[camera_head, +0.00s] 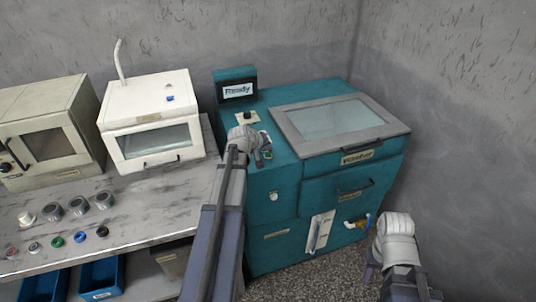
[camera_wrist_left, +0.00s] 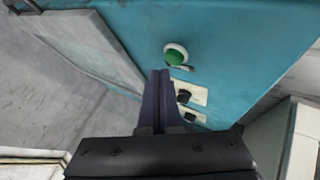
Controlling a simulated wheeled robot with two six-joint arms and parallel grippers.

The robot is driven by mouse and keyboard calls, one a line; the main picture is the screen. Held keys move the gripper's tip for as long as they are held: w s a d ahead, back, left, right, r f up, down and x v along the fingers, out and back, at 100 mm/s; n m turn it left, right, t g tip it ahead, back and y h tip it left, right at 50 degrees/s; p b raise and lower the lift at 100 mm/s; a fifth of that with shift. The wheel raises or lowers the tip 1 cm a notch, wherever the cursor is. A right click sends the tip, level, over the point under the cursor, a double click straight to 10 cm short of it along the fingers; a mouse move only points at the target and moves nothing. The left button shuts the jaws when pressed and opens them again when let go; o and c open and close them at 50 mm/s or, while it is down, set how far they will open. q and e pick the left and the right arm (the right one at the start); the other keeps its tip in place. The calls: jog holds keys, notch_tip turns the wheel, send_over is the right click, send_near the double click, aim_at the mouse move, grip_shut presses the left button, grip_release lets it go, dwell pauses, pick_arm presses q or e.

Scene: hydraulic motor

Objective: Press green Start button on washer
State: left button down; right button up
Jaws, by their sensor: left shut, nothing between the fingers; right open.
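The teal washer (camera_head: 285,185) stands in the middle, with a grey-framed window lid on top and a screen (camera_head: 238,90) reading "Ready". The green Start button (camera_wrist_left: 175,57) sits in a pale ring on the teal top panel in the left wrist view. My left gripper (camera_wrist_left: 160,74) is shut and empty, its fingertips just below the button in that view; I cannot tell whether they touch it. In the head view my left gripper (camera_head: 264,157) is over the washer's front left top and mostly hides the button. My right gripper (camera_head: 370,262) is open, low in front of the washer's right side.
Black knobs (camera_wrist_left: 183,96) on pale plates sit close to the button. A grey table (camera_head: 130,215) at left holds a white oven-like box (camera_head: 150,125), a beige oven (camera_head: 45,130) and several small parts. Blue bins (camera_head: 101,278) are below. A grey wall closes the right.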

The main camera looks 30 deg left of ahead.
aim_at(267, 155)
pick_arm(q)
jog(key=shift+f, duration=0.1)
dwell(0.7)
jog(key=shift+f+b, duration=0.3)
jog(key=shift+b, duration=0.15)
jog(key=shift+f+b, duration=0.4)
dwell(0.5)
jog(key=shift+r, duration=0.1)
jog(key=shift+r+p, duration=0.7)
jog(key=shift+p, duration=0.15)
notch_tip(267, 155, up, 5)
jog(key=p, duration=0.5)
jog(key=shift+r, duration=0.1)
